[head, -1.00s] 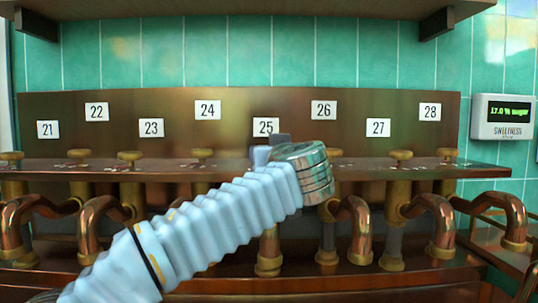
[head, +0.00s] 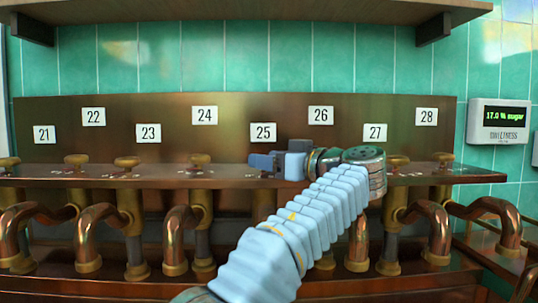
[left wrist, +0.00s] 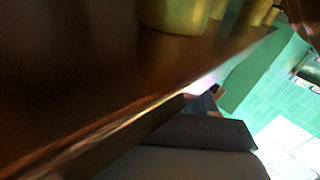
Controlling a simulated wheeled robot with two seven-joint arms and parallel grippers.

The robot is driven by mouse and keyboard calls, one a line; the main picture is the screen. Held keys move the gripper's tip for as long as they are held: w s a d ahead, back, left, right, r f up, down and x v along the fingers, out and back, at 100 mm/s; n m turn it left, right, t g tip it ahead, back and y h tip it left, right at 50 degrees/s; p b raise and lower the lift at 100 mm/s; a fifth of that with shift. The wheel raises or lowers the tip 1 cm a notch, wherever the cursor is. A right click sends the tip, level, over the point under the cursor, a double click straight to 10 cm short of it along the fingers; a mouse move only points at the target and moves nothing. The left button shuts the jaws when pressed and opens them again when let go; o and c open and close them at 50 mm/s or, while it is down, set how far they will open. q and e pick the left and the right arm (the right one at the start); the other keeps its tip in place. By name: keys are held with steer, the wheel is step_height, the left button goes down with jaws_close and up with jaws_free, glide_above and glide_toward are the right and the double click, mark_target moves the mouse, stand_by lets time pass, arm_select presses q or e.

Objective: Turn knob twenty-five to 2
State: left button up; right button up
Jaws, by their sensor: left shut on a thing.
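In the left wrist view a dark finger (left wrist: 205,130) lies close to dark wood. My right gripper is not in view.
Other brass knobs stand along the wooden shelf (head: 100,177), including knob twenty-four (head: 200,160) to the left. Copper pipes (head: 180,230) run below the shelf. A display (head: 500,118) on the right reads 17.0 % sugar. An upper shelf (head: 250,12) hangs above.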

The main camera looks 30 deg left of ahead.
arm_select(q)
steer(key=shift+n+g, duration=0.3)
steer(key=shift+g, duration=0.1)
steer(key=o, duration=1.1)
steer(key=shift+c, duration=0.2)
